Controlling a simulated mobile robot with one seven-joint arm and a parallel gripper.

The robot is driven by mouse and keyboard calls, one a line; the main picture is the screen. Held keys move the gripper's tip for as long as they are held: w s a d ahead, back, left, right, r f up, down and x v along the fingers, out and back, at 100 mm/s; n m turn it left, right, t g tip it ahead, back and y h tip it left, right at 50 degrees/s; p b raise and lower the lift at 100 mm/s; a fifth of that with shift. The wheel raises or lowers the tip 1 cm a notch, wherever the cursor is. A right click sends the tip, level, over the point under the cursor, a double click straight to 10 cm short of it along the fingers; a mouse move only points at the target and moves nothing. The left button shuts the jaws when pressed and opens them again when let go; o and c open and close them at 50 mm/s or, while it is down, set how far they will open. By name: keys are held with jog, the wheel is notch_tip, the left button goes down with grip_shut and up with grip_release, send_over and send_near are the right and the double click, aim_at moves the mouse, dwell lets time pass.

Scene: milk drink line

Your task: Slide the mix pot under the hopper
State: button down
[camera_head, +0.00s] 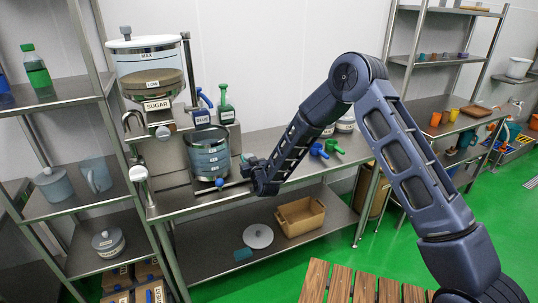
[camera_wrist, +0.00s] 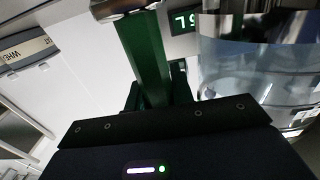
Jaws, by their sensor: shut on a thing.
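The mix pot (camera_head: 208,158), a clear bluish banded vessel, stands upright on the steel counter, to the right of the hopper's outlet. The hopper (camera_head: 150,66) is a clear tank labelled SUGAR, partly filled with brown stuff, with its outlet (camera_head: 163,132) below. My gripper (camera_head: 250,168) is at the right side of the pot, apparently shut on its handle; my wrist hides much of the grip. In the wrist view, a green upright bar (camera_wrist: 145,55), apparently the handle, runs between the fingers, and the clear pot wall (camera_wrist: 255,70) is at the right.
Blue (camera_head: 202,108) and green (camera_head: 226,107) labelled bottles stand behind the pot. A blue-knobbed lever (camera_head: 220,182) is at the counter front. Blue and green scoops (camera_head: 325,148) lie to the right. A tan crate (camera_head: 300,214) and round lid (camera_head: 258,236) are on the lower shelf.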

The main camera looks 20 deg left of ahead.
aim_at(217, 182)
jog(key=s+a, duration=1.1)
jog(key=shift+s+f, duration=0.1)
jog(key=shift+f, duration=0.05)
jog(key=shift+s+a, duration=0.25)
jog(key=shift+a, duration=0.05)
jog(key=c, duration=1.3)
grip_release()
jog(key=shift+a, duration=0.15)
jog(key=shift+o, duration=0.5)
jog(key=v, duration=1.1)
jog(key=shift+w, duration=0.1)
